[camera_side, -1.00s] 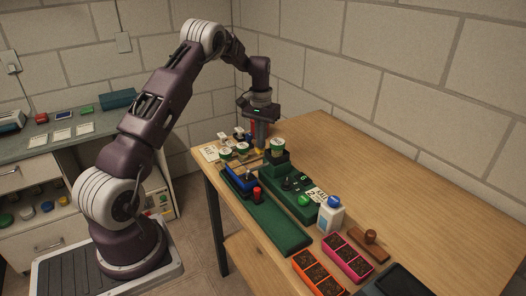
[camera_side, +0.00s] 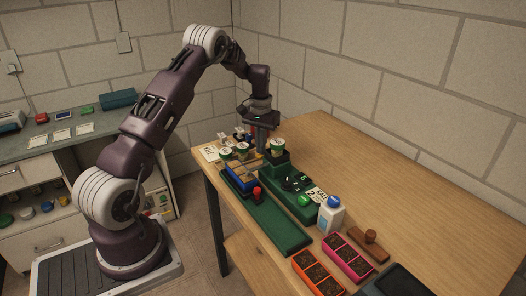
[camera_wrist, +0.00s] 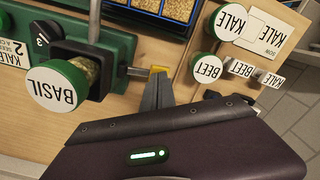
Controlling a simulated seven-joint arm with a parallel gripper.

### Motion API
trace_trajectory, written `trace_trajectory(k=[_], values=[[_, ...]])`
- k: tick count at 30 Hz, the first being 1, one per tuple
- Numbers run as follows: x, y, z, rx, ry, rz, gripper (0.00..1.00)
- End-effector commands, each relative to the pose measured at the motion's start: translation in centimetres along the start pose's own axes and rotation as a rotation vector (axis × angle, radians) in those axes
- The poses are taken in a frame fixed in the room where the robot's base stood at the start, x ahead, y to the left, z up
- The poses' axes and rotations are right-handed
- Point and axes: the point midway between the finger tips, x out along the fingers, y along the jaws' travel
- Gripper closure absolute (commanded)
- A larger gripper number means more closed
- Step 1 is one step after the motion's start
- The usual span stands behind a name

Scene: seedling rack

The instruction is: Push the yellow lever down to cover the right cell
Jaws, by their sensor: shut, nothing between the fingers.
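The yellow lever (camera_wrist: 158,70) shows as a small yellow end on a metal rod in the wrist view. My gripper (camera_wrist: 157,94) is shut and empty, with its fingertips right at the yellow end; I cannot tell whether they touch. In the side view my gripper (camera_side: 260,149) points down at the far end of the green rack, between labelled jars, and largely hides the lever. The blue tray (camera_side: 243,185) sits on the rack and its cells look tan-filled; part of it shows at the top of the wrist view (camera_wrist: 140,9). I cannot tell which cell is the right one.
BEET (camera_wrist: 207,68) and KALE (camera_wrist: 231,22) jars stand to the right. A white bottle (camera_side: 330,215) and seedling trays (camera_side: 346,259) stand nearer. The table's right side is clear.

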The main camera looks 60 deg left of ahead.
Motion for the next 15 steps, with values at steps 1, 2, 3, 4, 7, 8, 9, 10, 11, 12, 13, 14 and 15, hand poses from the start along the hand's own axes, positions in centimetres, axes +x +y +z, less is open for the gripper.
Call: trace_trajectory(k=[1, 2, 3, 4, 7, 8, 9, 10, 11, 12, 13, 14, 15], values=[[-0.3, 0.0, 0.0, 0.0, 0.002, 0.0, 1.0], [-0.6, 0.0, -0.1, 0.0, 0.002, 0.0, 1.0], [-1.0, 0.0, -0.1, 0.0, 0.002, 0.0, 1.0], [-1.4, 0.0, -0.1, 0.0, 0.003, 0.0, 1.0], [-2.4, 0.0, -0.1, 0.001, 0.002, 0.0, 1.0], [-2.7, 0.0, -0.1, 0.001, 0.003, 0.0, 1.0], [-3.1, 0.0, -0.1, 0.001, 0.003, 0.0, 1.0], [-3.5, 0.0, -0.1, 0.001, 0.002, 0.0, 1.0], [-3.8, 0.0, -0.1, 0.001, 0.003, 0.0, 1.0], [-4.2, 0.0, -0.1, 0.001, 0.003, -0.001, 1.0], [-4.5, 0.0, -0.1, 0.0, 0.003, -0.001, 1.0], [-4.8, 0.0, -0.1, 0.0, 0.002, -0.001, 1.0], [-5.2, 0.0, -0.1, 0.0, 0.003, -0.001, 1.0]])
